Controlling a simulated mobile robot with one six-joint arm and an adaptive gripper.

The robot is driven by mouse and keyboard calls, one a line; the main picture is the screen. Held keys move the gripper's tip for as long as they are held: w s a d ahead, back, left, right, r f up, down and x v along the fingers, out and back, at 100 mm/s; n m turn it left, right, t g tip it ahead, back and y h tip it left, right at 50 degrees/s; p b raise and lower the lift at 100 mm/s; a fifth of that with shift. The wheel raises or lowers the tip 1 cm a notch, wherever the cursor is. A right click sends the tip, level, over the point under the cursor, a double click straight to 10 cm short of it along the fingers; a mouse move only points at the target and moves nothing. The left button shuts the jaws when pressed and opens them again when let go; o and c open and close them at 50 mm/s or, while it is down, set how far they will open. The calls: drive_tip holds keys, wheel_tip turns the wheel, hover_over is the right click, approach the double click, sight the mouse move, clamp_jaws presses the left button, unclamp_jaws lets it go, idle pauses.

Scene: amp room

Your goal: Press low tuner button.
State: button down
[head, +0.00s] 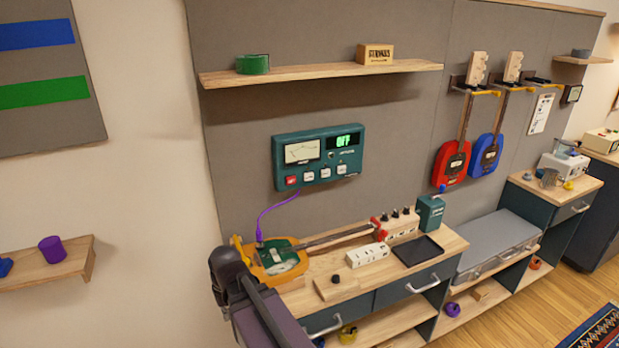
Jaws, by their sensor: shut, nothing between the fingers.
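The tuner (318,157) is a teal box on the grey wall panel, above the workbench. Part of my arm rises at the bottom, left of the bench and below the tuner. My gripper's fingers do not show. Nothing covers the tuner's front.
A purple cable (265,212) hangs from the tuner to an orange-yellow instrument (271,271) lying on the bench (437,250). A shelf (320,74) juts out above the tuner. Red (441,165) and blue (481,160) instruments hang at right. The wall around the tuner is clear.

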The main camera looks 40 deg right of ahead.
sight(307, 180)
drive_tip(key=w+d+r+m+y, duration=0.1)
drive_tip(key=w+d, duration=0.1)
drive_tip(key=d, duration=0.1)
drive_tip(key=w+d+r+m+t+y+p, duration=0.1)
drive_tip(key=w+d+r+m, duration=0.1)
drive_tip(key=d, duration=0.2)
drive_tip(key=w+d+r+m+t+y+p, duration=0.1)
drive_tip(key=w+d+m, duration=0.1)
drive_tip(key=w+d, duration=0.1)
drive_tip(key=shift+d+r, duration=0.15)
drive_tip(key=shift+r, duration=0.1)
drive_tip(key=d+r+m+t+p, duration=0.1)
drive_tip(key=d+r+m+t, duration=0.2)
drive_tip(key=d, duration=0.7)
drive_tip(key=w+d+r+m+t+y+p, duration=0.1)
drive_tip(key=d+r, duration=0.4)
drive_tip(key=d, duration=0.5)
drive_tip(key=w+d+r+m+t+p, duration=0.1)
drive_tip(key=d+r+m+t, duration=0.3)
drive_tip(key=d, duration=0.6)
drive_tip(key=shift+r+m+t+y+p, duration=0.4)
drive_tip(key=shift+m+t+p, duration=0.25)
drive_tip(key=shift+m, duration=0.45)
drive_tip(key=shift+w+d, duration=0.1)
drive_tip(key=shift+w, duration=0.1)
drive_tip(key=w+d, duration=0.2)
drive_tip(key=w, duration=0.6)
drive_tip(key=shift+w, duration=0.15)
